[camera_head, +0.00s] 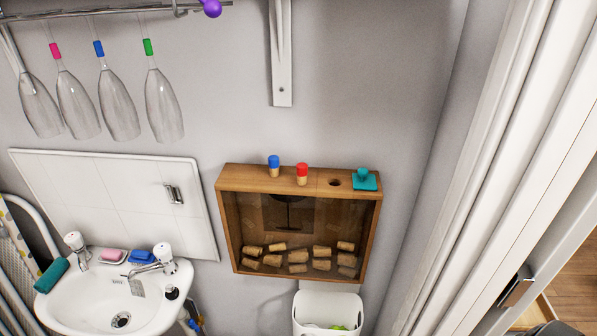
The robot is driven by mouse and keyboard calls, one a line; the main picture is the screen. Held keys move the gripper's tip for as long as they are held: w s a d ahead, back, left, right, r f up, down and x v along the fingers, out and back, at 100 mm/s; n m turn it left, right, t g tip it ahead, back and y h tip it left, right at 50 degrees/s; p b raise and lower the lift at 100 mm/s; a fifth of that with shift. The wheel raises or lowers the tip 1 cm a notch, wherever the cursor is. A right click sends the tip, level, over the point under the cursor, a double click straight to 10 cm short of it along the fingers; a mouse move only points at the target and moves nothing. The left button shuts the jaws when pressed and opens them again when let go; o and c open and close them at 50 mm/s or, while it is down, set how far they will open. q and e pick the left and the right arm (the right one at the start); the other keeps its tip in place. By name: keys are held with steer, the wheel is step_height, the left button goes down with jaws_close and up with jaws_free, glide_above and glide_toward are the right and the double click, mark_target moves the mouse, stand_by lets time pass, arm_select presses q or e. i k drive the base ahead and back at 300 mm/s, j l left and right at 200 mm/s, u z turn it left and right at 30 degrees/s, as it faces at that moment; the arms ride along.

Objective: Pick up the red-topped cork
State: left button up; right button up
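The red-topped cork (302,174) stands upright on the top of a wooden box (260,184) with a clear front, fixed against the wall. A blue-topped cork (274,166) stands upright to its left. To its right are a dark round hole (335,182) in the box top and a teal block with a knob (364,180) at the right end. Several plain corks (298,256) lie inside the box. Neither of my grippers is in view.
A white sink (90,305) with taps is at the lower left. Several upside-down glasses (163,105) hang from a rail at the upper left. A white bracket (281,60) is on the wall above the box. A white bin (327,312) is below. A door frame (480,170) bounds the right.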

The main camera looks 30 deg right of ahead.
mark_target(301, 168)
steer(key=j+z, duration=0.1)
steer(key=z, duration=0.25)
steer(key=j+z, duration=0.1)
steer(key=z, duration=0.25)
steer(key=j+z, duration=0.1)
steer(key=z, duration=0.25)
